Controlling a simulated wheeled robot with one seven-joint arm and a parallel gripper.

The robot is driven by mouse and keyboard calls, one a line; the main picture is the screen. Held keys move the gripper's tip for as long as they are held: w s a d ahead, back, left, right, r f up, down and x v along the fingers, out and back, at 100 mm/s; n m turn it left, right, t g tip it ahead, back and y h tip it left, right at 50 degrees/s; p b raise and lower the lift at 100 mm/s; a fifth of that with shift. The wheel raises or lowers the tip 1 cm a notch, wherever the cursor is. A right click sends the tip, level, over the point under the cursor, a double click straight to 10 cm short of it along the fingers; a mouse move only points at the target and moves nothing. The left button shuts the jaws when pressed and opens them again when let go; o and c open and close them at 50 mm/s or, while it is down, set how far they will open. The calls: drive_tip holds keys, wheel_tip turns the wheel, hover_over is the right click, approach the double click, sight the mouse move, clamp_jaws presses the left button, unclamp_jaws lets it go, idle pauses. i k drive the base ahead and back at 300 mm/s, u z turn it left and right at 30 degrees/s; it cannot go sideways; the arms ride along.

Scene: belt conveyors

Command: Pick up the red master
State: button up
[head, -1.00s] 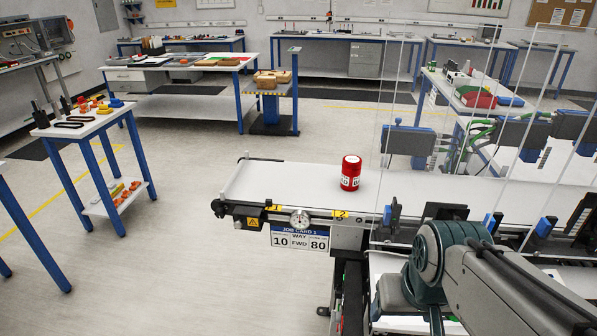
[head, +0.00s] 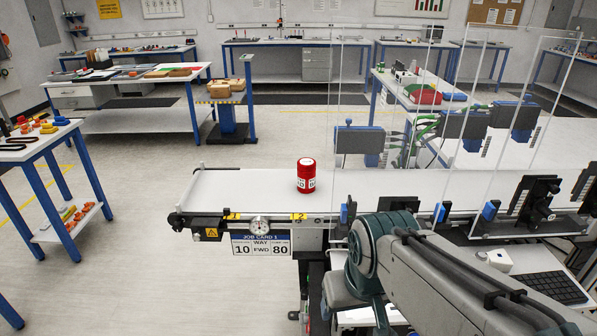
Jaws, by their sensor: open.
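The red master (head: 306,176) is a red cylinder with a white label bearing dark figures. It stands upright on the white conveyor belt (head: 240,188), left of the clear panels and behind the yellow "2" mark. My arm shows at the lower right, its teal joint in front of the belt's near edge, to the right of and nearer than the red master. My gripper's fingers are out of sight, and nothing of mine touches the red master.
A job card (head: 261,245) and a round dial (head: 260,225) are on the conveyor's front side. Clear panels (head: 400,120) and blue-and-black devices line the belt on the right. A blue-legged table (head: 50,150) stands at left. The floor between is open.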

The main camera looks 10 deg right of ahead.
sight(306, 166)
drive_tip(key=u, duration=1.4)
drive_tip(key=i, duration=1.75)
drive_tip(key=z, duration=2.9)
